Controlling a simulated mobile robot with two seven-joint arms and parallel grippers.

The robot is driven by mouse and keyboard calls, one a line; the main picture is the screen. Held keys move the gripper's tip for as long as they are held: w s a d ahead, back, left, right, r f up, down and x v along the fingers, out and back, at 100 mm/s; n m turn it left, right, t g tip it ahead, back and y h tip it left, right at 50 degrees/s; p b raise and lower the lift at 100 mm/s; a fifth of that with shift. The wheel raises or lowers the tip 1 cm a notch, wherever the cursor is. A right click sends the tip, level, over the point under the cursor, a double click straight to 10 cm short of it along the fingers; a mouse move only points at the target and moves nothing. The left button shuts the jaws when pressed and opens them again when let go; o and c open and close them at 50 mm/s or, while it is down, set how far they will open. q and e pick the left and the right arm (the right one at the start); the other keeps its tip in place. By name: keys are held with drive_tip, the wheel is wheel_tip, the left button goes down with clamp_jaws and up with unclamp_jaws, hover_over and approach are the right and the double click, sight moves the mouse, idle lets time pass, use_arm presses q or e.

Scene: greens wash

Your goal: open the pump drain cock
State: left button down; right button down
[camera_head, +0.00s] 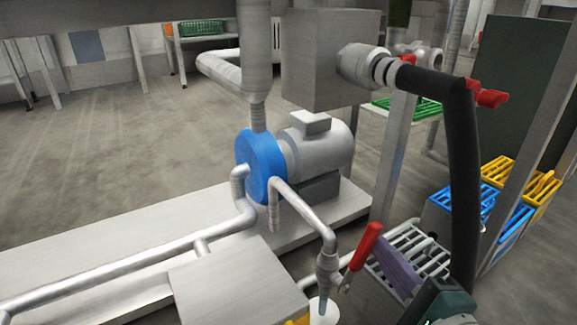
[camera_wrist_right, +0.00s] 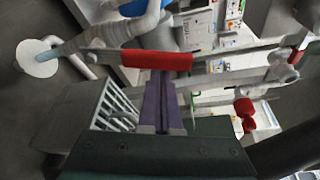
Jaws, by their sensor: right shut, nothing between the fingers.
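The blue pump (camera_head: 262,165) stands on a pale plinth with a grey motor (camera_head: 320,150) behind it. A thin drain pipe (camera_head: 305,208) bends down from it to the drain cock (camera_head: 327,262). The cock's red lever handle (camera_head: 366,245) slants up to the right; it also shows in the right wrist view (camera_wrist_right: 155,61). My right gripper (camera_head: 384,248) has purple fingers, shut and empty, with tips (camera_wrist_right: 161,80) close beside the handle; I cannot tell whether they touch. A pale bluish strip (camera_wrist_right: 70,48) lies between pipe end and white disc; I cannot tell whether it is water. My left gripper is not in view.
A white round thing (camera_head: 323,309) is below the cock. A slatted grey crate (camera_head: 405,240) stands behind my gripper. Blue (camera_head: 470,205) and yellow (camera_head: 505,170) crates stand further right.

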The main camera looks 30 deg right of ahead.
drive_tip(key=shift+s+a+r+p, duration=0.2)
drive_tip(key=shift+a+r+p, duration=0.25)
drive_tip(key=shift+r+p, duration=0.15)
drive_tip(key=shift+s+a, duration=0.2)
drive_tip(key=shift+a, duration=0.05)
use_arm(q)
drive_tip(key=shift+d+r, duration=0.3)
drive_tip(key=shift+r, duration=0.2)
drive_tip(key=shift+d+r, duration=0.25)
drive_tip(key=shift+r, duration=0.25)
use_arm(e)
drive_tip(key=shift+w+a, duration=0.1)
drive_tip(key=shift+a, duration=0.35)
drive_tip(key=shift+w, duration=0.1)
